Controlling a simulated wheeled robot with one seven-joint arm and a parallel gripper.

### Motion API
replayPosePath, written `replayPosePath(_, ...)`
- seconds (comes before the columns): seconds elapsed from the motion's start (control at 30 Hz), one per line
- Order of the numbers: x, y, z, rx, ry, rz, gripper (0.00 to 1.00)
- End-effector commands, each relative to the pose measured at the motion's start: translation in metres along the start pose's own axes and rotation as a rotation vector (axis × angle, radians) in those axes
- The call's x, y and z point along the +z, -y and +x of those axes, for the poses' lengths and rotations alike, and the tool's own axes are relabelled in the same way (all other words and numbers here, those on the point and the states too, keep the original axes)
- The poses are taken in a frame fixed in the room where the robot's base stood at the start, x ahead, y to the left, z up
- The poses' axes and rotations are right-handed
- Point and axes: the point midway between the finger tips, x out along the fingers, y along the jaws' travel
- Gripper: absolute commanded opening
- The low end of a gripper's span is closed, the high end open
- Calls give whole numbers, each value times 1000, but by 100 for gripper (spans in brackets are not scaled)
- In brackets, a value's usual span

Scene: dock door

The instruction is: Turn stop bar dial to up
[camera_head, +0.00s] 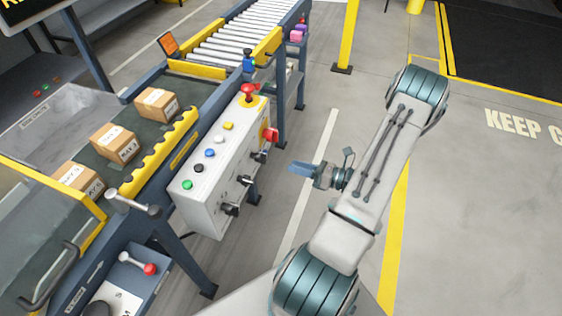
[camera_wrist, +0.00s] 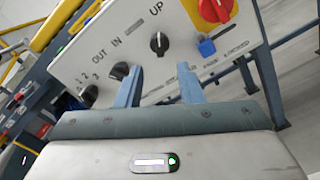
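The control box (camera_head: 224,170) has several black dials on its front. In the wrist view a black dial (camera_wrist: 159,44) has the word UP beside its top. Its exact pointer direction is too small to be sure of, and its lower lettering is unreadable. My gripper (camera_wrist: 160,72) is open and empty; its two blue fingers point at the panel, below this dial and apart from it. In the head view my gripper (camera_head: 294,168) hangs to the right of the box, with a gap between.
An OUT/IN dial (camera_wrist: 120,70) and a 1-2-3 dial (camera_wrist: 89,95) sit left of the UP dial. A red switch on yellow (camera_wrist: 214,10) and a blue part (camera_wrist: 206,47) sit right. A conveyor (camera_head: 122,155) with cartons runs behind the box. Floor at right is clear.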

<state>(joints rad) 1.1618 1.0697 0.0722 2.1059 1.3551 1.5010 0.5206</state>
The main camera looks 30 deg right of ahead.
Motion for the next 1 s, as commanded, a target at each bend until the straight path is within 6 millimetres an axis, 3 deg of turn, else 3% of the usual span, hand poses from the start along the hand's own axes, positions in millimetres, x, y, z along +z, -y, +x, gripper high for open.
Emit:
replayPosePath(0.1, 0, 0, -22, -1, 1, 0, 34)
replayPosePath(0.3, 0, 0, -39, 0, 0, 1, 34)
replayPosePath(1.0, 5, -6, -36, 18, -23, -17, 34)
